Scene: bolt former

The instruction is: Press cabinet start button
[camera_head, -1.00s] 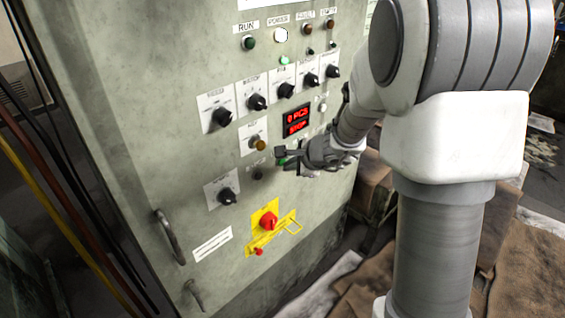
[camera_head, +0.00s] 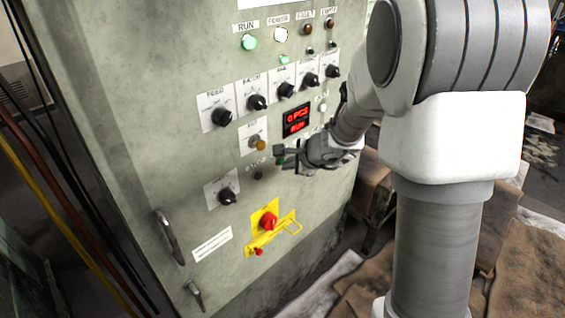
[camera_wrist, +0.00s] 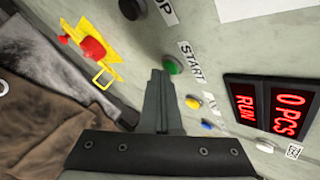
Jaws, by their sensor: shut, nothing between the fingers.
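The grey-green cabinet (camera_head: 150,120) fills the left and middle of the head view. Its green start button (camera_wrist: 173,67) sits beside the START label (camera_wrist: 191,62) in the wrist view. My gripper (camera_wrist: 160,73) is shut and empty, its fingertips just beside the green button; I cannot tell whether they touch it. In the head view my gripper (camera_head: 279,156) is at the panel and hides most of the button. The display (camera_head: 296,120) reads 0 PCS and RUN in red. The RUN lamp (camera_head: 249,42) is lit green.
A red emergency knob on a yellow plate (camera_head: 268,222) is below the gripper. A black button (camera_wrist: 132,8) and small yellow and blue buttons flank the start button. Black rotary knobs (camera_head: 257,103) stick out above. Brown sheets cover the floor at right.

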